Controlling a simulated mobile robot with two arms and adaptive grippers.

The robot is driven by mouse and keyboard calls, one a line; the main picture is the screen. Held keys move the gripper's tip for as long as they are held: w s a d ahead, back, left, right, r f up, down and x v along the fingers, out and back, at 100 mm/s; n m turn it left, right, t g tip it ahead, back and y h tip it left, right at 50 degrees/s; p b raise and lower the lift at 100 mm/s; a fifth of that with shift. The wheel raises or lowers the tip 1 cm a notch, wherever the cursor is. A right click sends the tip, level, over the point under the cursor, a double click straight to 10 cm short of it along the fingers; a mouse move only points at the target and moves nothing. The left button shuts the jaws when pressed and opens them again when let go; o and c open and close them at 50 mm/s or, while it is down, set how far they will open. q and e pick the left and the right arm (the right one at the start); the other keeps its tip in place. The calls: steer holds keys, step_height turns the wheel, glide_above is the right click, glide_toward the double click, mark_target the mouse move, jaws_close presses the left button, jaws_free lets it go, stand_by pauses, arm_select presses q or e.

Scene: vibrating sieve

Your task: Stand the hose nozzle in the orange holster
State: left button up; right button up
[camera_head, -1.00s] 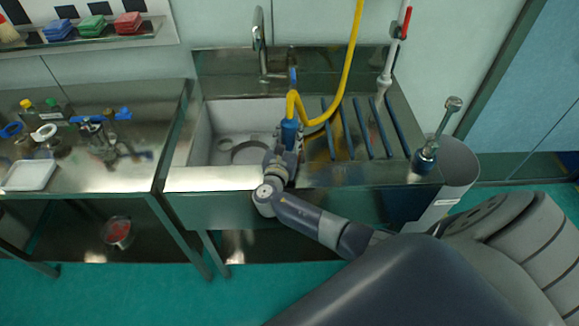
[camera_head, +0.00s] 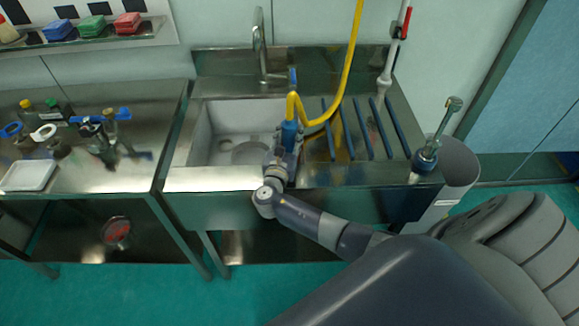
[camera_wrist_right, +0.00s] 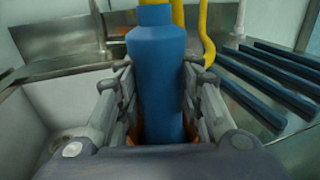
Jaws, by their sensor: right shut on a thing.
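The blue hose nozzle (camera_head: 290,132) stands upright at the sink's right edge, with the yellow hose (camera_head: 344,83) rising from its top. My right gripper (camera_head: 286,147) is shut on it. In the right wrist view, the fingers (camera_wrist_right: 160,85) lie on both sides of the nozzle (camera_wrist_right: 158,75). Small orange parts of the holster (camera_wrist_right: 192,131) show low beside the nozzle, between the fingers. The rest of the holster is hidden by the nozzle and gripper, so I cannot tell how deep the nozzle sits. My left gripper is out of view.
The sink basin (camera_head: 207,131) is left of the nozzle, and dark blue bars (camera_head: 362,130) lie on the drainboard to the right. A tap (camera_head: 259,46) stands behind. A bin (camera_head: 459,164) and a blue-handled brush (camera_head: 427,157) are farther right. A side table (camera_head: 110,180) with bottles stands left.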

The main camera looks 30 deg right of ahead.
steer(key=o, duration=1.2)
steer(key=shift+c, duration=0.2)
steer(key=shift+s+a, duration=0.2)
steer(key=v, duration=1.1)
steer(key=shift+s+a, duration=0.1)
steer(key=shift+s, duration=0.1)
